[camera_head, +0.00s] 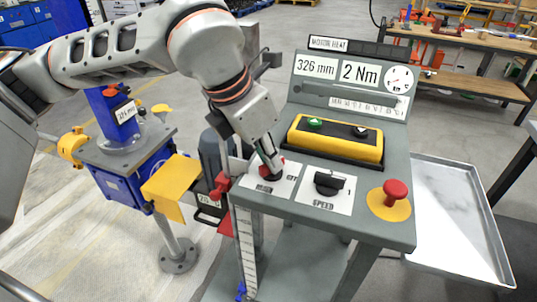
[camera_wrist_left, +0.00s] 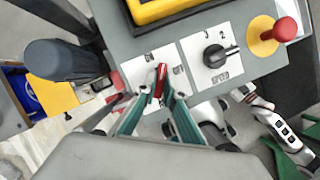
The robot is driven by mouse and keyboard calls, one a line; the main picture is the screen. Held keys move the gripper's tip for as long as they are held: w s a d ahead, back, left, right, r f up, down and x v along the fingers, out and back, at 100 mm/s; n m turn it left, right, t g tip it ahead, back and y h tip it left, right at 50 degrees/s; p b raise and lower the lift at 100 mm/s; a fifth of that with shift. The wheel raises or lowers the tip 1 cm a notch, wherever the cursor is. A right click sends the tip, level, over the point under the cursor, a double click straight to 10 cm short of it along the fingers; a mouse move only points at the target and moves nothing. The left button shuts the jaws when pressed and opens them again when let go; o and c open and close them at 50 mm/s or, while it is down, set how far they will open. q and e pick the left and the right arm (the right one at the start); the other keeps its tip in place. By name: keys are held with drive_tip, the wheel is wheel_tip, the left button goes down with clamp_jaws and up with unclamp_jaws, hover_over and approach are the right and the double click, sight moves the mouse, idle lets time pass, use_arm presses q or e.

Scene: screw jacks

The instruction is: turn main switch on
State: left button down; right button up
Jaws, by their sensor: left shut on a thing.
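The main switch is a red rotary knob (camera_head: 266,174) on a white label plate (camera_head: 285,180) at the left front of the grey control panel (camera_head: 335,222). My left gripper (camera_head: 268,164) reaches down onto it from above. In the left wrist view the red knob (camera_wrist_left: 160,80) stands between the teal fingers of my left gripper (camera_wrist_left: 156,98), which is shut on it. The fingers and wrist partly hide the knob in the head view, and its label is too small to read fully.
The black speed knob (camera_head: 329,183) sits right of the switch, with a red emergency button (camera_head: 396,193) beyond. A yellow box with buttons (camera_head: 335,138) lies behind. A blue screw jack (camera_head: 127,165) stands left, and an empty metal tray (camera_head: 458,215) is at the right.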

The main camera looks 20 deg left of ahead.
use_arm(q)
drive_tip(key=n+y, duration=0.1)
drive_tip(key=n, duration=0.2)
drive_tip(key=shift+d+n+t, duration=0.15)
drive_tip(key=shift+n+t, duration=0.15)
drive_tip(key=shift+n+y, duration=0.6)
drive_tip(key=shift+n, duration=0.9)
use_arm(e)
drive_tip(key=shift+w+d+r, duration=0.1)
drive_tip(key=shift+w+r, duration=0.1)
drive_tip(key=shift+w, duration=0.05)
use_arm(q)
drive_tip(key=shift+y, duration=0.3)
use_arm(e)
drive_tip(key=shift+s+f, duration=0.1)
drive_tip(key=shift+f, duration=0.05)
use_arm(q)
drive_tip(key=c, duration=2.1)
unclamp_jaws()
drive_tip(key=shift+c, duration=0.2)
use_arm(e)
drive_tip(key=shift+s, duration=0.1)
drive_tip(key=shift+f, duration=0.1)
drive_tip(key=shift+s, duration=0.1)
